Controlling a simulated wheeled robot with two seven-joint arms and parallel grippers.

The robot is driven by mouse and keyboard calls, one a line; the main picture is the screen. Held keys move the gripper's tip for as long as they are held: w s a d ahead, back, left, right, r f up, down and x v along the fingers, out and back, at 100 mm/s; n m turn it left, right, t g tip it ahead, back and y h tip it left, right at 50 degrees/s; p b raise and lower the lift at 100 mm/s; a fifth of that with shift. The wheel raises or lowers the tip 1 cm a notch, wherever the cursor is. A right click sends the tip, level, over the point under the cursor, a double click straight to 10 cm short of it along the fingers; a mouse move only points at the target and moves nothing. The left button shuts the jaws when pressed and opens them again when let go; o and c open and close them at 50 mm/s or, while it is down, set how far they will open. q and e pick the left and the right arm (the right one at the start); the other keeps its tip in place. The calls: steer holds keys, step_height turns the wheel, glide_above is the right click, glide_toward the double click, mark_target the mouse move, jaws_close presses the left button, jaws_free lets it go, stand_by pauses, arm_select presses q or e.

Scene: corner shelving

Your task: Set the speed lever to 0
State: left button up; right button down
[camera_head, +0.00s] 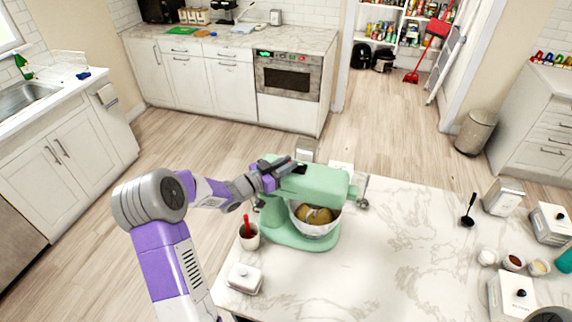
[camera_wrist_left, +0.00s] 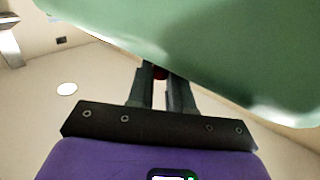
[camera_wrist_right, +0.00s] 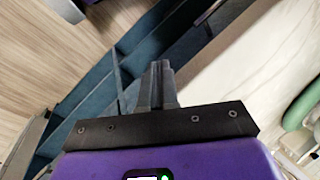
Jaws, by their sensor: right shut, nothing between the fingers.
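The mint-green stand mixer (camera_head: 325,182) stands on the marble table, its steel bowl (camera_head: 318,226) holding something yellow-brown. My left gripper (camera_head: 292,164) is at the mixer's head, on its far left side. In the left wrist view the green mixer body (camera_wrist_left: 215,35) fills the top, and the left fingers (camera_wrist_left: 162,80) reach under its edge. The fingertips are slightly apart, with a small dark red piece (camera_wrist_left: 159,72) between them; I cannot tell whether they grip it or whether it is the speed lever. My right gripper (camera_wrist_right: 160,70) is shut and empty, away from the mixer.
A cup with a red utensil (camera_head: 248,237) and a white lidded dish (camera_head: 245,279) stand left of the mixer. A black ladle (camera_head: 469,210), white canisters (camera_head: 503,197) and small bowls are at the table's right. The middle of the marble table (camera_head: 405,250) is clear.

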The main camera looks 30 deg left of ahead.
arm_select(q)
jaws_close()
steer(key=shift+s+a, duration=0.2)
steer(key=shift+a, duration=0.75)
steer(key=o, duration=0.5)
jaws_free()
steer(key=shift+a, duration=0.1)
steer(key=shift+s, duration=0.15)
steer(key=v, duration=0.7)
steer(key=shift+s, duration=0.15)
